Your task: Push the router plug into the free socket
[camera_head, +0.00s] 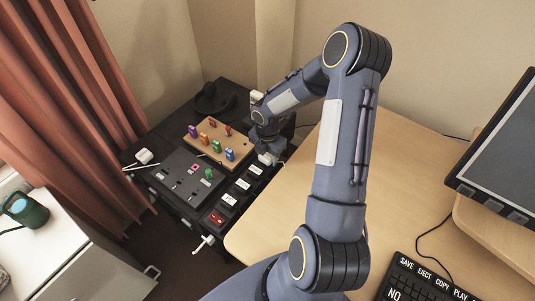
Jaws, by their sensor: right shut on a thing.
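My right gripper (267,149) reaches down over the far right part of the dark low cabinet top. It is shut on a small white thing (267,158), which looks like the router plug, though it is too small and too covered by the gripper to be sure. The free socket cannot be made out for certain. My left gripper is not in view.
A row of dark blocks with white labels (243,184) lines the cabinet's front. A dark grey panel (176,190), a wooden board (207,144) with colored pegs, a white adapter (144,156) and a white plug-like piece (207,241) are nearby. The wooden desk (430,165) lies right.

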